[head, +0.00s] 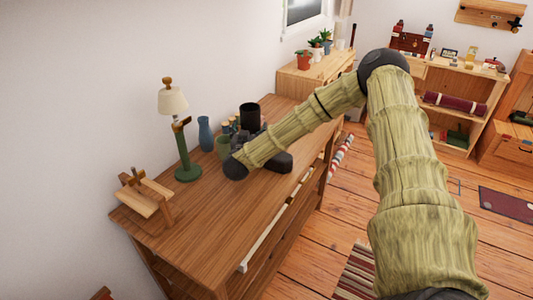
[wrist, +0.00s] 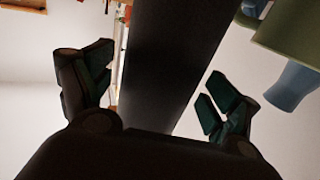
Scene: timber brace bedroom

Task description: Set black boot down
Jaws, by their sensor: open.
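The black boot (head: 281,163) stands on the wooden desk (head: 215,230), its foot showing to the right of my gripper. The dark open cylinder (head: 250,114) behind my gripper appears to be the top of its shaft. My gripper (head: 258,142) is low over the desk at the boot, partly hidden by my arm. In the wrist view the dark boot shaft (wrist: 172,60) runs between the two spread fingers of my gripper (wrist: 160,95). Gaps show beside the shaft, so the fingers look open around it. The boot's sole is mostly hidden.
A green cup (head: 223,146), a blue vase (head: 205,133) and a green lamp (head: 186,160) stand left of the boot. A small wooden stand (head: 145,197) is at the desk's near left. The desk's front part is clear. Potted plants (head: 304,60) stand on a cabinet behind.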

